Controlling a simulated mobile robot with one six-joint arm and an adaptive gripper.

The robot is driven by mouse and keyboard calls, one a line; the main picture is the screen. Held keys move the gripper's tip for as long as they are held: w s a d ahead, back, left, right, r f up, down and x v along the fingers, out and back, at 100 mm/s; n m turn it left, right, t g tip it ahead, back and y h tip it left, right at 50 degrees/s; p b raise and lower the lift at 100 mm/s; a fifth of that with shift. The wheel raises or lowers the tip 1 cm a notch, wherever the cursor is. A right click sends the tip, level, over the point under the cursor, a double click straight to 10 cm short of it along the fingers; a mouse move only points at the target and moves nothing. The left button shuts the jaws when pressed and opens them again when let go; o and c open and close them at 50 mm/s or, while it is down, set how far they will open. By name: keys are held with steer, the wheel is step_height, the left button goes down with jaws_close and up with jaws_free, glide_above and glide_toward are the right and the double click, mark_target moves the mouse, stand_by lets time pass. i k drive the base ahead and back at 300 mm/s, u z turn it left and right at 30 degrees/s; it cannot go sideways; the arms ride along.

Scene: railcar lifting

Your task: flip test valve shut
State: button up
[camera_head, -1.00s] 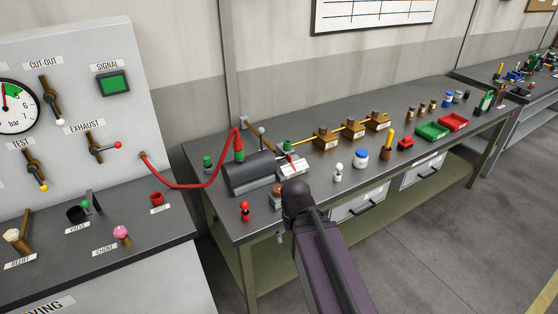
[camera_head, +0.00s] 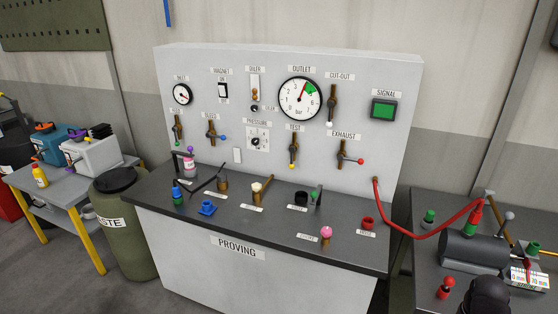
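The test valve (camera_head: 293,151) is on the upright face of the proving panel, under the TEST label. Its brown lever hangs about straight down and ends in a yellow tip. The outlet gauge (camera_head: 299,99) above it has a green sector and a red needle pointing up and slightly right. The signal square (camera_head: 384,109) is green. A dark rounded part of my arm shows at the bottom right edge, well away from the valve. My gripper's fingers are not seen.
Near the test valve are the cut-out lever (camera_head: 332,104), hanging down, and the exhaust valve (camera_head: 349,154), its red tip to the right. Small fittings stand on the dark ledge below. A red hose (camera_head: 408,233) runs right to a cylinder (camera_head: 472,250).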

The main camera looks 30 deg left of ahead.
mark_target(292, 149)
steer(key=u, duration=1.1)
steer(key=k, duration=1.35)
steer(key=u, duration=0.55)
steer(key=i, duration=1.8)
